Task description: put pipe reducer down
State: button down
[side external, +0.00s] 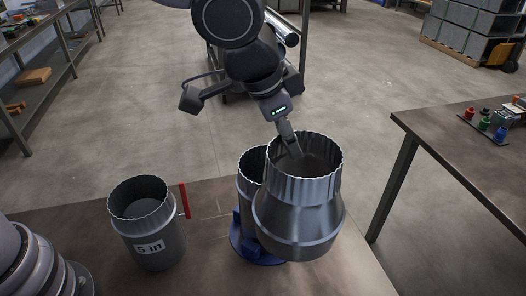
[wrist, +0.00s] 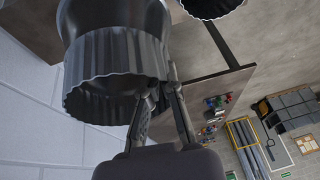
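The pipe reducer (side external: 300,222) is a grey metal piece with a wide crimped collar at the top and a belly that tapers below. My gripper (side external: 291,150) reaches down to its upper rim and pinches the wall, one finger inside. In the wrist view the fingers (wrist: 163,92) close on the crimped edge of the reducer (wrist: 112,62). The reducer hangs in front of a grey pipe (side external: 250,178) standing on a blue round base (side external: 245,247). It hides part of both; whether it touches them or the table I cannot tell.
A grey can marked "5 in" (side external: 148,225) stands on the brown table (side external: 85,212) to the left, with a red upright piece (side external: 184,200) beside it. A second table (side external: 480,165) with small coloured items is at the right. Table room shows between can and base.

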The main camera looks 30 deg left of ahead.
notch_tip(320, 180, down, 8)
jog(key=f, duration=0.1)
jog(key=w+d+f, duration=0.9)
jog(key=d+f, duration=0.1)
jog(key=f, duration=0.2)
jog(key=shift+w+f, duration=0.25)
jog(key=shift+w, duration=0.15)
jog(key=shift+f, duration=0.1)
jog(key=c, duration=1.2)
grip_release()
jog(key=shift+c, duration=0.2)
